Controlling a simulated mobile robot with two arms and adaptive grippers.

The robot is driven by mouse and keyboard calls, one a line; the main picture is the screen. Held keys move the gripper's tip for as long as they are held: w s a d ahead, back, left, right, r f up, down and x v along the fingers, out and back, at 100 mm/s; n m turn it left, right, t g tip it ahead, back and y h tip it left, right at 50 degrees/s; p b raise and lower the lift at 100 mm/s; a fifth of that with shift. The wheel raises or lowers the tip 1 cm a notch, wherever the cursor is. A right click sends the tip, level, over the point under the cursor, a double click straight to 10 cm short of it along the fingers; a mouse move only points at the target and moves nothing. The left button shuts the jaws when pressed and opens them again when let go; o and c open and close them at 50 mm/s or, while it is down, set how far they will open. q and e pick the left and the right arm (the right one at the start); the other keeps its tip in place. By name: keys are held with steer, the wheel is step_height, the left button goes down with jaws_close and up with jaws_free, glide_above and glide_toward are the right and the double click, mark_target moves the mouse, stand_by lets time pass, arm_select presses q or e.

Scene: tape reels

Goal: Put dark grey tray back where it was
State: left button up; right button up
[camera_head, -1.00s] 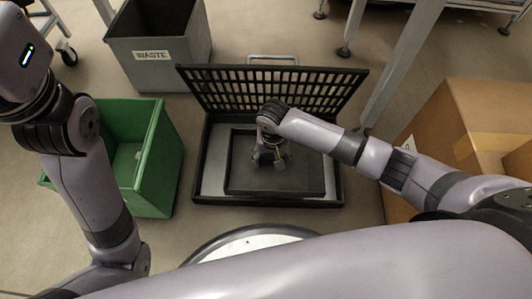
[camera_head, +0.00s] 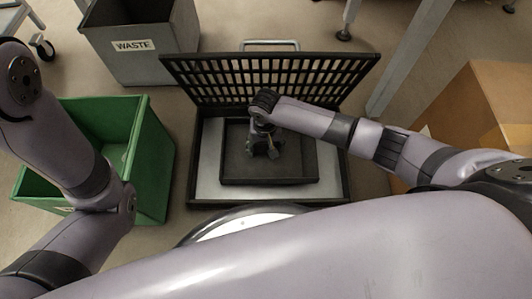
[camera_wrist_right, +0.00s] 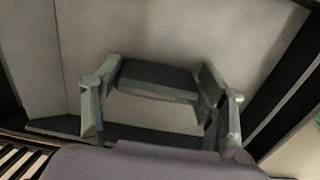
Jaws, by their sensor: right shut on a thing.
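The dark grey tray (camera_head: 303,160) shows in the head view inside a black open case (camera_head: 343,185), over its light grey floor. Whether the tray rests on that floor or is just above it, I cannot tell. My right gripper (camera_head: 264,150) points down over the middle of the tray and is shut on it. In the right wrist view, the fingers of my right gripper (camera_wrist_right: 160,95) stand either side of a dark block, which looks like the tray's grip. My left arm is at the left of the head view; its gripper is not in view.
The case's slotted lid (camera_head: 325,75) stands open behind the tray. A green bin (camera_head: 155,165) is left of the case. A grey waste bin (camera_head: 150,60) stands behind it. A cardboard box (camera_head: 465,110) is at right, under my right arm. A metal leg (camera_head: 408,55) rises at back right.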

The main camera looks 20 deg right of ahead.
mark_target(266, 153)
step_height(266, 153, down, 3)
steer(key=shift+b, duration=1)
steer(key=shift+f+b, duration=0.3)
steer(key=shift+f, duration=0.1)
steer(key=shift+r, duration=0.15)
steer(key=o, duration=1.3)
steer(key=shift+f, duration=0.2)
steer(key=shift+o, duration=0.2)
steer(key=shift+r, duration=0.15)
